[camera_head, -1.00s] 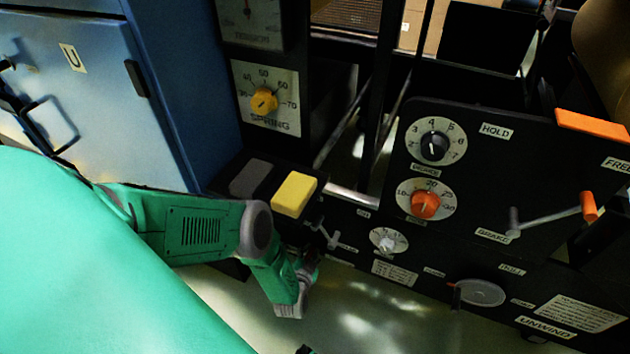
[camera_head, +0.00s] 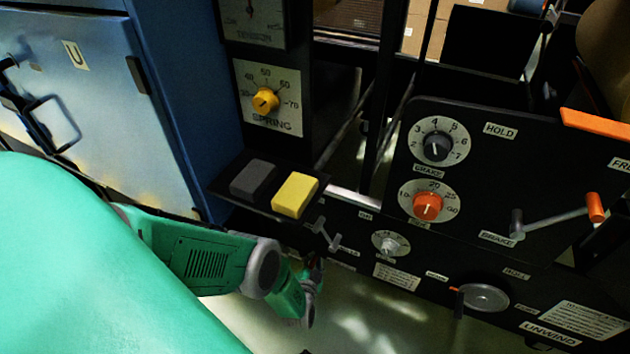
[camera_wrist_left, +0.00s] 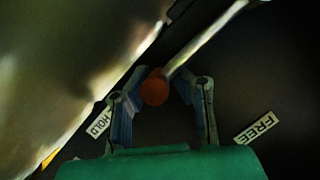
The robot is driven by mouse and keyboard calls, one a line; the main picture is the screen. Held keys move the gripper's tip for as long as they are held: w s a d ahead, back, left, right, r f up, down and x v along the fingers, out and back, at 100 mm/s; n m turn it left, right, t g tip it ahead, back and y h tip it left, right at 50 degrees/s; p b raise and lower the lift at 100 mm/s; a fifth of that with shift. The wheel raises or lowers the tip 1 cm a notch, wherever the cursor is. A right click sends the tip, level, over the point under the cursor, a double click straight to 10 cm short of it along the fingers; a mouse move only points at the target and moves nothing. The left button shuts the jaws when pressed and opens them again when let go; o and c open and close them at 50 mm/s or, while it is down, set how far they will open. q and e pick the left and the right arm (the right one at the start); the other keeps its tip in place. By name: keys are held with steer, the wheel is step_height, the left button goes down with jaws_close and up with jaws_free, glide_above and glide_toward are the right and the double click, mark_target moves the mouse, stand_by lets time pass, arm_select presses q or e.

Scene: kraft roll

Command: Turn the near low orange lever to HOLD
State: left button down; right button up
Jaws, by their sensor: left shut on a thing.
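In the left wrist view the low lever has a pale metal arm (camera_wrist_left: 205,42) that comes down from the upper right to a round orange end (camera_wrist_left: 155,88). My left gripper (camera_wrist_left: 158,84) is shut on this end, one finger on each side. A HOLD label (camera_wrist_left: 98,122) lies left of the fingers and a FREE label (camera_wrist_left: 257,128) to the right. The orange end is between the two labels. My right gripper is not seen.
A yellow block (camera_head: 295,195) and a grey block (camera_head: 252,179) are on a ledge above my left gripper. The black panel carries dials, a grey disc (camera_head: 484,297) and another orange-ended lever (camera_head: 595,207). A blue cabinet (camera_head: 90,100) stands left.

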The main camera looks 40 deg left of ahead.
arm_select(q)
steer(key=shift+s+a+f, duration=0.15)
steer(key=shift+s+f, duration=0.35)
steer(key=shift+s, duration=0.1)
steer(key=c, duration=1.4)
jaws_free()
steer(key=shift+a, duration=0.1)
steer(key=shift+r, duration=0.15)
